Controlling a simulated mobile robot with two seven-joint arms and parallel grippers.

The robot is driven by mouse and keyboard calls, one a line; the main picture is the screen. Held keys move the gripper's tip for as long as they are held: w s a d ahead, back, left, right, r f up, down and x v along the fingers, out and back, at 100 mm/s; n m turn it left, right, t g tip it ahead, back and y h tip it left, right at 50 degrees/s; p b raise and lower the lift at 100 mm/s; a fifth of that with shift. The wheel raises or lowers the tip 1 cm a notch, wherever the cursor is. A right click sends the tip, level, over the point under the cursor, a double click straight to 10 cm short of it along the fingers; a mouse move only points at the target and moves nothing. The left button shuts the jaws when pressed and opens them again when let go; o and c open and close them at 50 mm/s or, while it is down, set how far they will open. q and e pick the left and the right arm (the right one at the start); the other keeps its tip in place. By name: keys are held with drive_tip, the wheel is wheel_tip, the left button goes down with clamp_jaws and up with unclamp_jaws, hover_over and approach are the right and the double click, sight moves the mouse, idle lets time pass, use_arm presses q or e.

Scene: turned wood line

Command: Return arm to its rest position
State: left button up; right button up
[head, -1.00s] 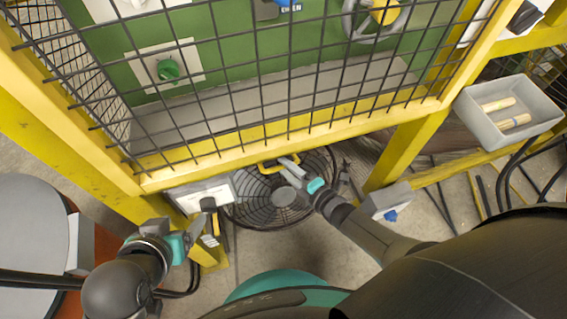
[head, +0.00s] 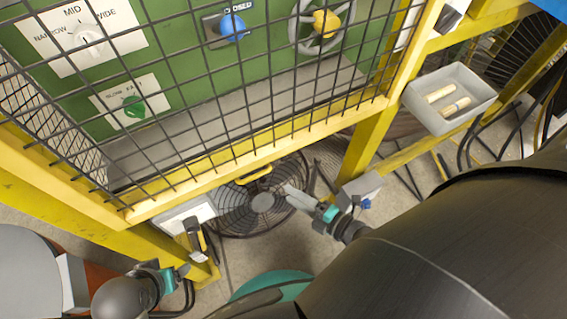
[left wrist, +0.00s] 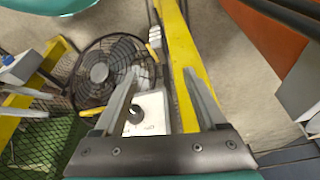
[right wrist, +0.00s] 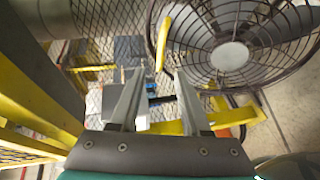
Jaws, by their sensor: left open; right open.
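My right gripper (head: 296,196) is open and empty in front of the lower right of a black wire-guarded fan (head: 262,203). A yellow handle (head: 254,177) on the lower yellow rail of the mesh guard is to its left, apart from the fingers. In the right wrist view the open fingers (right wrist: 160,74) have nothing between them, and the fan (right wrist: 232,56) fills the upper right. My left gripper (head: 180,273) is at the lower left in the head view. The left wrist view shows its fingers (left wrist: 162,74) apart and empty, with a white plate with a black knob (left wrist: 146,114) beyond them.
A black wire mesh (head: 230,110) in a yellow frame covers a green panel with knobs. A grey tray (head: 408,98) with two wooden pieces stands at the right. A white box (head: 355,187) with a blue button is right of my right gripper. Bare floor shows below the fan.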

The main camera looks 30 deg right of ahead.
use_arm(q)
drive_tip(key=shift+s+f, duration=0.1)
drive_tip(key=shift+f, duration=0.3)
use_arm(e)
drive_tip(key=shift+s+d+r, duration=0.15)
drive_tip(key=shift+s+d, duration=0.1)
drive_tip(key=shift+s, duration=0.3)
